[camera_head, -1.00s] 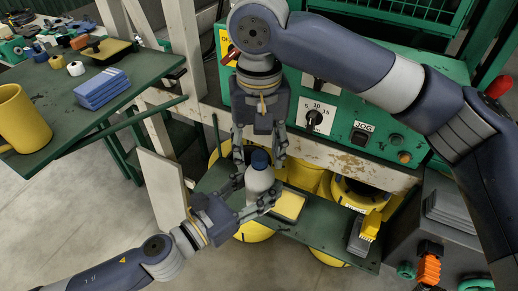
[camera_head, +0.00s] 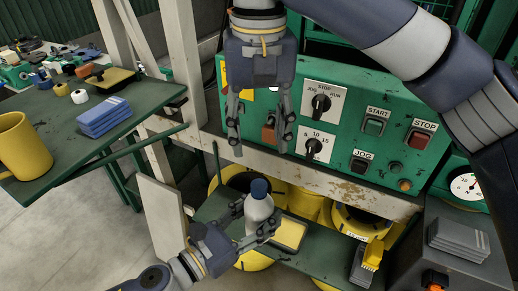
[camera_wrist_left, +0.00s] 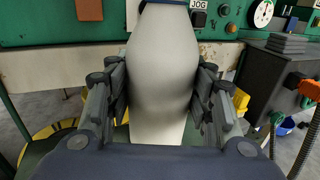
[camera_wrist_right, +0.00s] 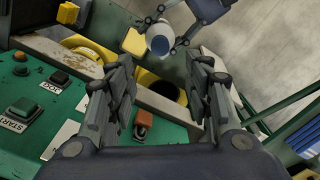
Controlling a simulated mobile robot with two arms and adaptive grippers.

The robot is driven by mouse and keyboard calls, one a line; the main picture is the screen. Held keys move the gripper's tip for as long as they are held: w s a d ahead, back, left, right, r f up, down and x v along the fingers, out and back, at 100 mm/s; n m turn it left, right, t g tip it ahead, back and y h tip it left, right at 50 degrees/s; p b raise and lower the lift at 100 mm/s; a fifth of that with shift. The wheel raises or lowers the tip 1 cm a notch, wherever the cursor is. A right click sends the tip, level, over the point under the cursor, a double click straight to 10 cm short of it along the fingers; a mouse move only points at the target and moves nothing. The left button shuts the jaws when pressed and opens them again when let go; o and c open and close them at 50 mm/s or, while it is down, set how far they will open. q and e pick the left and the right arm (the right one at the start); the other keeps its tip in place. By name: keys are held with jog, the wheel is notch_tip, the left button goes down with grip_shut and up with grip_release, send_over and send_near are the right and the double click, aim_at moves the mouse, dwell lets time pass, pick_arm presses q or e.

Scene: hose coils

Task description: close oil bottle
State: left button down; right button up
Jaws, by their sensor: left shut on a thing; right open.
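The oil bottle (camera_head: 259,212) is white with a dark blue cap (camera_head: 260,188) on its top. It stands upright over the green lower shelf in the head view. My left gripper (camera_head: 256,226) is shut around the bottle's body. In the left wrist view the bottle (camera_wrist_left: 163,75) fills the space between both fingers, and only the cap's lower edge shows at the top. My right gripper (camera_head: 259,148) is open and empty, above and apart from the bottle, in front of the control panel. In the right wrist view the bottle (camera_wrist_right: 160,42) lies beyond the fingertips.
The green control panel (camera_head: 345,150) with knobs and buttons stands behind my right gripper. A worn white beam (camera_head: 350,190) runs below it. A yellow tray (camera_head: 290,232) lies right of the bottle. A green table (camera_head: 60,160) with a yellow mug (camera_head: 22,145) and blue stack (camera_head: 103,117) is at left.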

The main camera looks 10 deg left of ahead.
jog(key=shift+r, duration=0.3)
jog(key=shift+w+r, duration=0.1)
dwell(0.3)
